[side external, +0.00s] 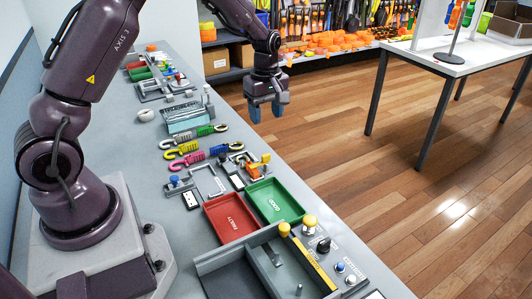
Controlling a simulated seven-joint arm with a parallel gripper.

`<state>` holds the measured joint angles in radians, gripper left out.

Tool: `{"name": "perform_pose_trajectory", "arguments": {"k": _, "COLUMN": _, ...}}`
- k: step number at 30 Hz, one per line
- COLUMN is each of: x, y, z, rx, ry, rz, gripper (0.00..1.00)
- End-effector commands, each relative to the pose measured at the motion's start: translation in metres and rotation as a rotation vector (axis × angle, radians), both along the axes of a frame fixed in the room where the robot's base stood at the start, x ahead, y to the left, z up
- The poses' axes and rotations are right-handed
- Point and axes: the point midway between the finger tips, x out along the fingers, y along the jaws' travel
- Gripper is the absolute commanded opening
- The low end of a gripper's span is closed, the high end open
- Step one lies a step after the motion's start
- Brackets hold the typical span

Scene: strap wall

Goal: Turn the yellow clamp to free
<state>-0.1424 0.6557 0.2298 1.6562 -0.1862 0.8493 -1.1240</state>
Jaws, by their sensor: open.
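A yellow hook-shaped piece (182,149) lies on the grey bench in the side external view, in a row of coloured hook-shaped pieces. It may be the yellow clamp, but the picture is too small to tell for sure, or to show which way it is set. My gripper (268,112) hangs with its blue fingers pointing down, to the upper right of the row in the picture. Its fingers are apart with nothing between them. It is clear of the yellow piece.
Green (200,133), magenta (187,160) and blue (227,149) hook pieces lie close around the yellow one. A red tray (231,217) and a green tray (275,202) lie nearer the camera. Wooden floor lies right of the bench.

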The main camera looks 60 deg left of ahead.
Motion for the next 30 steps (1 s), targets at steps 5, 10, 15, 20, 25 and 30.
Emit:
{"name": "perform_pose_trajectory", "arguments": {"k": 5, "x": -0.002, "y": 0.0, "z": -0.026, "rx": -0.002, "ry": 0.006, "rz": 0.001, "gripper": 0.53}}
{"name": "perform_pose_trajectory", "arguments": {"k": 10, "x": -0.002, "y": 0.0, "z": -0.062, "rx": -0.001, "ry": 0.006, "rz": 0.0, "gripper": 0.53}}
{"name": "perform_pose_trajectory", "arguments": {"k": 15, "x": -0.002, "y": 0.0, "z": -0.095, "rx": -0.002, "ry": 0.006, "rz": -0.001, "gripper": 0.53}}
{"name": "perform_pose_trajectory", "arguments": {"k": 20, "x": -0.001, "y": 0.0, "z": -0.116, "rx": -0.001, "ry": 0.004, "rz": -0.001, "gripper": 0.53}}
{"name": "perform_pose_trajectory", "arguments": {"k": 25, "x": -0.001, "y": 0.0, "z": -0.125, "rx": -0.001, "ry": 0.002, "rz": -0.002, "gripper": 0.53}}
{"name": "perform_pose_trajectory", "arguments": {"k": 30, "x": -0.001, "y": 0.0, "z": -0.126, "rx": 0.0, "ry": 0.001, "rz": -0.002, "gripper": 0.53}}
